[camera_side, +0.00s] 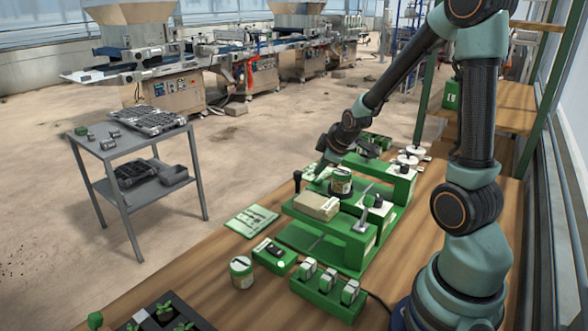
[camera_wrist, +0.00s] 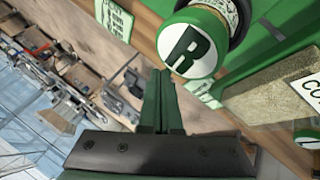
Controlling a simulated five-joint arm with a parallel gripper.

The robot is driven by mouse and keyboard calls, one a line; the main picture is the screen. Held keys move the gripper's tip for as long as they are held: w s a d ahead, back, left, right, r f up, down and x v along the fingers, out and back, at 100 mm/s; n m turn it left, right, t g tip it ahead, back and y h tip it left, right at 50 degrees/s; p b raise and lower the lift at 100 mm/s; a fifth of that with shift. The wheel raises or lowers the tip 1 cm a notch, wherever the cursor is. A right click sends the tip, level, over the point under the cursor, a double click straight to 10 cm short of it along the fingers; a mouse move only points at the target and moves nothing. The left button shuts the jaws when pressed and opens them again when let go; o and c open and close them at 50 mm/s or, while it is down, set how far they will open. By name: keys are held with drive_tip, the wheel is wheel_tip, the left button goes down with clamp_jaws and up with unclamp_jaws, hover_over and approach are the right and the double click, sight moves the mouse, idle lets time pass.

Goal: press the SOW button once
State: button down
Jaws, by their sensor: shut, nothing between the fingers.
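I cannot make out a SOW label in either view. The green seeder (camera_side: 318,243) stands on the wooden bench, with a tan block (camera_side: 317,206) and a dark-topped jar (camera_side: 341,182) on it. My gripper (camera_side: 322,172) is at the seeder's far side, partly hidden, pointing down. In the wrist view my gripper (camera_wrist: 165,90) has its two green fingers together with nothing between them. A round green and white face marked R (camera_wrist: 190,45) is just beyond the fingertips to the upper right, apart from them as far as I can tell. The tan block (camera_wrist: 272,100) is to the right.
A small green box with a black top (camera_side: 274,254), a jar (camera_side: 241,272) and a rack of green and white packets (camera_side: 327,287) stand at the front. A green and white card (camera_side: 251,220) lies left of the seeder. A black knob on a post (camera_side: 297,181) stands near it.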

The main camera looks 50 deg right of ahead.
sight(319, 181)
drive_tip(key=shift+a+f, duration=0.1)
drive_tip(key=shift+f, duration=0.25)
drive_tip(key=shift+f, duration=0.5)
idle(0.7)
drive_tip(key=shift+r, duration=0.95)
drive_tip(key=shift+r, duration=0.1)
drive_tip(key=shift+r, duration=2.45)
